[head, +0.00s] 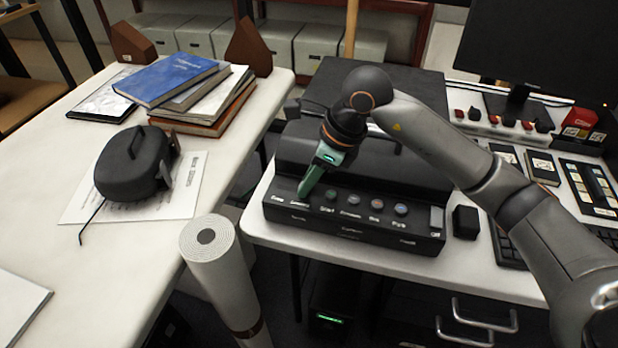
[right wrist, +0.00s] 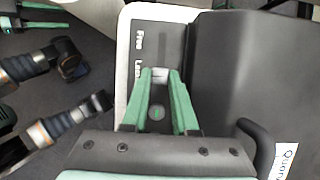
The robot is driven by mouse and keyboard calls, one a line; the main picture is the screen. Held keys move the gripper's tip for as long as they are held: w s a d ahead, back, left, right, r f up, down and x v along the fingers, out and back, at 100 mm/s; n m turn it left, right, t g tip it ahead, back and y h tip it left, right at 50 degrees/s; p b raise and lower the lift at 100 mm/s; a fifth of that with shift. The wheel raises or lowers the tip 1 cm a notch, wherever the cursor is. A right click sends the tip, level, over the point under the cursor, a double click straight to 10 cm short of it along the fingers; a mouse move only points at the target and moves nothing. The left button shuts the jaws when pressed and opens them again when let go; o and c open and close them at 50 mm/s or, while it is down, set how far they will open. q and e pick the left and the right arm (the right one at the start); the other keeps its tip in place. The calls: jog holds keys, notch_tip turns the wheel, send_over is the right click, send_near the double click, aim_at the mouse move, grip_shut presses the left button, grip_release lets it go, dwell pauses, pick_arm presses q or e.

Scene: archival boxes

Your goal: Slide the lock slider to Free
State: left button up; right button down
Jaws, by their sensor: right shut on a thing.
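The lock slider (right wrist: 160,75) is a small pale grey knob on the dark front panel of the black device (head: 345,215). In the right wrist view it sits beside the word Lock, and its slot runs up the picture alongside the word Free (right wrist: 138,40). My right gripper (right wrist: 160,78) has its green fingertips shut on the knob, one on each side. In the head view the right gripper (head: 303,192) reaches down to the left end of the panel, and its fingers hide the knob. My left gripper does not show in the head view.
Several round buttons (head: 376,205) line the panel to the right of the gripper. A small black block (head: 466,222) stands right of the device. A rolled white tube (head: 208,240) stands left of the desk. A large dark lid or case (head: 380,90) lies behind.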

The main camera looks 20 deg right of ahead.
aim_at(277, 186)
dwell(0.9)
jog(key=shift+w+a+r, duration=0.1)
jog(key=shift+w+a, duration=0.6)
jog(key=shift+a, duration=0.3)
jog(key=shift+w+a, duration=0.7)
jog(key=shift+a, duration=0.25)
jog(key=c, duration=1)
grip_release()
jog(key=shift+a, duration=0.1)
jog(key=shift+o, duration=0.2)
jog(key=p+v, duration=0.1)
jog(key=v, duration=1.1)
jog(key=shift+d+r, duration=0.15)
jog(key=shift+d, duration=0.05)
